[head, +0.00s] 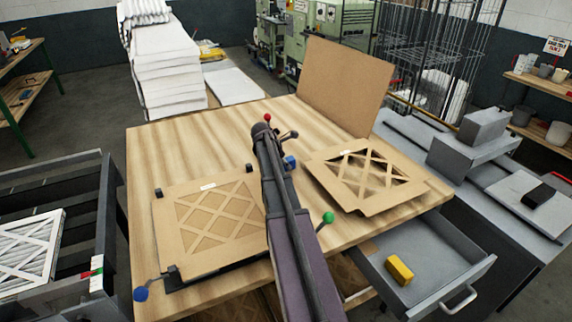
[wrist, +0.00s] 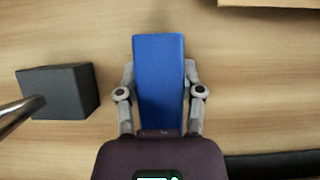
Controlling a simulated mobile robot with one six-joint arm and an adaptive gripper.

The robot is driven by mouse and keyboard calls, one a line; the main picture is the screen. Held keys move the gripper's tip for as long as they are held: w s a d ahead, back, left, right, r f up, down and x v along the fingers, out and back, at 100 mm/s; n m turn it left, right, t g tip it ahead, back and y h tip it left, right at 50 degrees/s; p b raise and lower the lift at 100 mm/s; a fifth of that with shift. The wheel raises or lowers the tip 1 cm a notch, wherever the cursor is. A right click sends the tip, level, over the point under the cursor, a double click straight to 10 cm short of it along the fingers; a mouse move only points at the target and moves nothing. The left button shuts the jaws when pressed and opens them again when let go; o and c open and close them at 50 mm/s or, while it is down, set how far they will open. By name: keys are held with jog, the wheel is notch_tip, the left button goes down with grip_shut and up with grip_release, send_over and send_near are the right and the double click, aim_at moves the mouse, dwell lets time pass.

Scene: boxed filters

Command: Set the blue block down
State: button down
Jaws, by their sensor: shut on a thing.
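The blue block (wrist: 159,75) stands out between the two grey fingers of my gripper (wrist: 159,82) in the wrist view. The fingers press on its left and right sides, and its far end reaches past the fingertips. In the head view the blue block (head: 290,162) shows as a small patch just right of my dark arm, over the wooden table (head: 160,150). My arm hides most of the gripper there. I cannot tell whether the block touches the table top.
A black cube (wrist: 58,91) with a metal rod is left of the block. Cardboard frames (head: 210,225) (head: 365,175) lie on both sides of my arm. Ball-ended levers, red (head: 267,118) and green (head: 328,217), stick up. An open drawer (head: 430,260) holds a yellow block (head: 399,270).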

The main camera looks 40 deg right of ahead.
jog(key=shift+f, duration=0.2)
jog(key=shift+c, duration=1.2)
grip_release()
jog(key=shift+r, duration=0.1)
jog(key=shift+r, duration=0.15)
jog(key=p+v, duration=0.5)
jog(key=shift+r, duration=0.2)
jog(key=p+v, duration=0.5)
jog(key=v, duration=0.1)
jog(key=shift+a+r+p, duration=0.25)
jog(key=shift+a+p, duration=0.05)
jog(key=shift+p, duration=0.05)
